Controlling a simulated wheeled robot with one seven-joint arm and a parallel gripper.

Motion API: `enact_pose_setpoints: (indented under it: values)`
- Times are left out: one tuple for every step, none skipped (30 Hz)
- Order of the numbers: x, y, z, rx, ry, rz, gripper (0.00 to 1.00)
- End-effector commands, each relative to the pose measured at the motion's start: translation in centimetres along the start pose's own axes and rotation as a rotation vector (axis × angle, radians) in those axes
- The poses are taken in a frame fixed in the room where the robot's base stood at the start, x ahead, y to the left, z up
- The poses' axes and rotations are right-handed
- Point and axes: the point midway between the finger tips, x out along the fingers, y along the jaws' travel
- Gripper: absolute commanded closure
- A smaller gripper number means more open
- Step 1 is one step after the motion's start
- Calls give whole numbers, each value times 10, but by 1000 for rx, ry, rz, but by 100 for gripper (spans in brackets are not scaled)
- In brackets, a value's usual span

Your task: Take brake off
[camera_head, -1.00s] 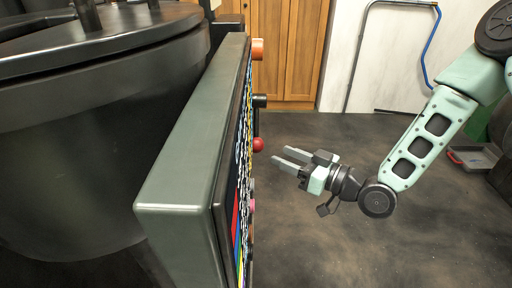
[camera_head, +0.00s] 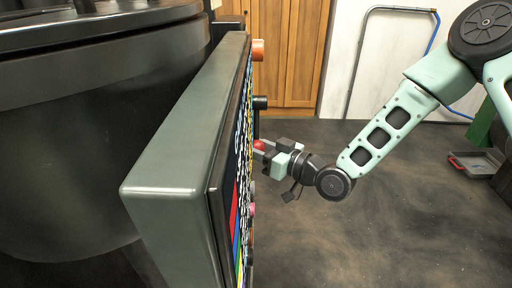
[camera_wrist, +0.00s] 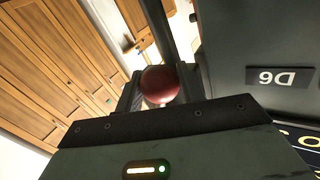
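A dark lever with a red ball knob (camera_head: 259,146) stands out from the front of a grey-green control panel (camera_head: 165,130). In the wrist view the red ball (camera_wrist: 160,83) lies between my fingers, with its dark rod running up and away. My gripper (camera_head: 264,150) is at the ball, one finger on each side; it also shows in the wrist view (camera_wrist: 159,88). Whether the fingers press on the ball or only stand around it is not clear. The finger tips are partly hidden by the ball and the gripper body.
The panel face is close beside my gripper, with a black knob (camera_head: 260,102) and an orange knob (camera_head: 258,50) farther back. A large dark drum (camera_head: 70,150) fills the left. Open floor (camera_head: 400,230) lies to the right.

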Motion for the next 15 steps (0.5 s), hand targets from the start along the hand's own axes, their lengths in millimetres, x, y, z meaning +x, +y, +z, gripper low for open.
enact_pose_setpoints:
  values:
    - [0,0,0,0,0,-1,91]
    - [0,0,0,0,0,-1,99]
    - [0,0,0,0,-1,-1,100]
    - [0,0,0,0,0,-1,100]
    - [0,0,0,-1,0,-1,100]
    - [0,0,1,-3,1,-1,100]
    - [0,0,1,-5,3,-1,100]
    - [0,1,2,-9,5,-2,100]
    - [1,2,3,-15,9,-3,100]
    - [1,2,3,-22,13,-3,100]
    - [2,3,4,-29,18,-4,100]
    - [2,5,5,-42,26,-5,100]
    - [3,6,6,-53,33,-6,100]
    - [4,8,7,-65,41,-7,100]
    - [5,10,8,-83,53,-9,100]
